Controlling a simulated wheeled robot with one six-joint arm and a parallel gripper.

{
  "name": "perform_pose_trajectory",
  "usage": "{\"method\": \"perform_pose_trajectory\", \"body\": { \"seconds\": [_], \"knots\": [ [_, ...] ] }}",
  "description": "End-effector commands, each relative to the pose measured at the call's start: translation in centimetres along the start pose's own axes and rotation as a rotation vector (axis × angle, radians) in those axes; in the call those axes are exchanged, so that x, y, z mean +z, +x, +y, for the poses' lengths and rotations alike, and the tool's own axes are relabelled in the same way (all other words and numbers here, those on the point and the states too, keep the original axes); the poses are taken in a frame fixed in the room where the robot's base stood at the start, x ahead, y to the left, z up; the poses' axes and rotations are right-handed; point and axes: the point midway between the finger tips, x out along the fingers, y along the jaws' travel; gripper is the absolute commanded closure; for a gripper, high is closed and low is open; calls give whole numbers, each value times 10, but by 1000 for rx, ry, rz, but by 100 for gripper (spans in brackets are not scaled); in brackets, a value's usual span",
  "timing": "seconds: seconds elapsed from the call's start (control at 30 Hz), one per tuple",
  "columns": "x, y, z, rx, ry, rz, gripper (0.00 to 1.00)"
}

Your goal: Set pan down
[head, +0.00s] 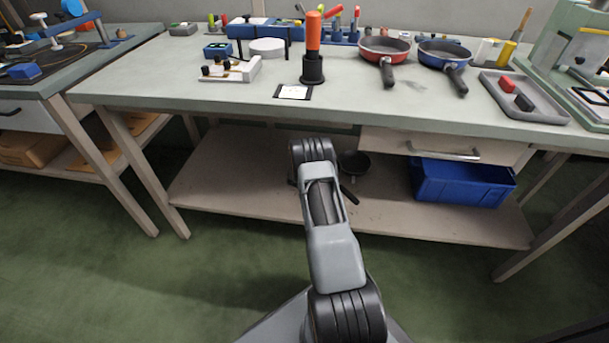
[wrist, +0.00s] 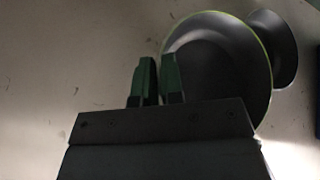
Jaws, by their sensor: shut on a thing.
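My gripper (wrist: 158,78) is low over the lower shelf of the workbench, with its jaws shut on a dark pan with a green rim (wrist: 222,52). The pan's bowl is just beyond and to the right of the fingers in the wrist view. The handle between the jaws is mostly hidden, and I cannot tell whether the pan touches the shelf. In the head view my arm hides the gripper and the held pan.
A smaller dark round pan (wrist: 277,45) is right beside the held pan; a dark pan (head: 355,163) also shows on the lower shelf (head: 235,185). A blue bin (head: 463,185) stands to the right. The benchtop and drawer overhang the shelf. Red (head: 385,48) and blue (head: 443,54) pans stand above.

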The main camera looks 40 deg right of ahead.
Motion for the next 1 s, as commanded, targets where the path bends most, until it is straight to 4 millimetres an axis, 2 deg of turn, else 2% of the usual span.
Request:
{"method": "perform_pose_trajectory", "body": {
  "seconds": [0.13, 0.37, 0.77, 0.8, 1.0],
  "knots": [
    [-4, 10, 1, -1, -1, -2, 100],
    [-25, 24, 13, -1, -1, -2, 100],
    [-27, 25, 14, -1, -1, -3, 100],
    [-28, 25, 14, 0, 0, 0, 91],
    [-27, 24, 14, 0, 0, 0, 72]
  ]
}}
